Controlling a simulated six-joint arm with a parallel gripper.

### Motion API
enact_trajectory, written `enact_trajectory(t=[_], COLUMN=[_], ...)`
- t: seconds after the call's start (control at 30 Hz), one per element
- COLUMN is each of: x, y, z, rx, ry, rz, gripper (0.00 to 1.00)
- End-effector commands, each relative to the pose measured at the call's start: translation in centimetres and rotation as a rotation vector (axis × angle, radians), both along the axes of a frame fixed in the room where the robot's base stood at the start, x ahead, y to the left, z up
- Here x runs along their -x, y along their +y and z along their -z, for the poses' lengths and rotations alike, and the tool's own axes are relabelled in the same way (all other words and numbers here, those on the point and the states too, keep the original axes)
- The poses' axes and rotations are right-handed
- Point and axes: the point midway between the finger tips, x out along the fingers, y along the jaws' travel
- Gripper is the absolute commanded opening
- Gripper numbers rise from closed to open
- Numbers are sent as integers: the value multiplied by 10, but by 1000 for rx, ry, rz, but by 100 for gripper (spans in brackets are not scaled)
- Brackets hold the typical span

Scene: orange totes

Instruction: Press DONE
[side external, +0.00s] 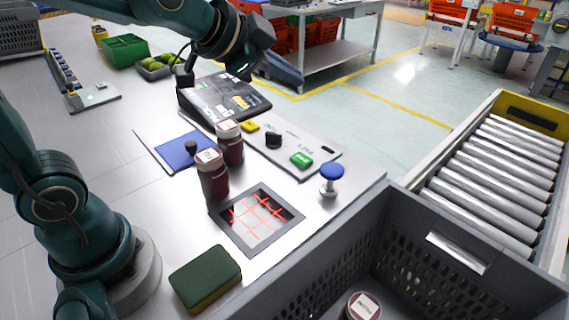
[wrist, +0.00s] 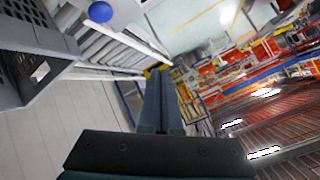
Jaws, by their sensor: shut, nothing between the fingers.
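A grey control panel (side external: 322,167) lies on the table. It carries a green button (side external: 301,160) with small white lettering too small to read, a black knob (side external: 273,140) and a yellow button (side external: 250,126). My gripper (side external: 297,84) is at the top of the side view, well above and behind the panel, apart from the buttons. In the wrist view my gripper (wrist: 160,72) has its dark fingers together, with nothing between them. The green button does not show in the wrist view.
A blue-topped knob (side external: 332,172) stands beside the panel; it also shows in the wrist view (wrist: 100,11). Two dark red jars (side external: 214,182) stand near a framed red-lined plate (side external: 224,219). A grey crate (side external: 372,215) and roller conveyor (side external: 493,182) are at right.

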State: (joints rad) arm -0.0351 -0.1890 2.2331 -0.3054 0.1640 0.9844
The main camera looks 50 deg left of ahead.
Motion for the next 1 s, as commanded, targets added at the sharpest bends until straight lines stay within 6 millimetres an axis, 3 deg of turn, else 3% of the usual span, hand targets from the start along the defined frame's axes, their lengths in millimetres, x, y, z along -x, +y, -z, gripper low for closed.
enact_trajectory(t=[0.13,0.33,0.6,1.0], x=[-34,-59,-60,-60], y=[14,29,34,34], z=[20,57,94,96], rx=[-75,-114,-102,-100], ry=[4,53,141,146], rz=[1,-21,-35,-36], gripper=[0,0,0,0])
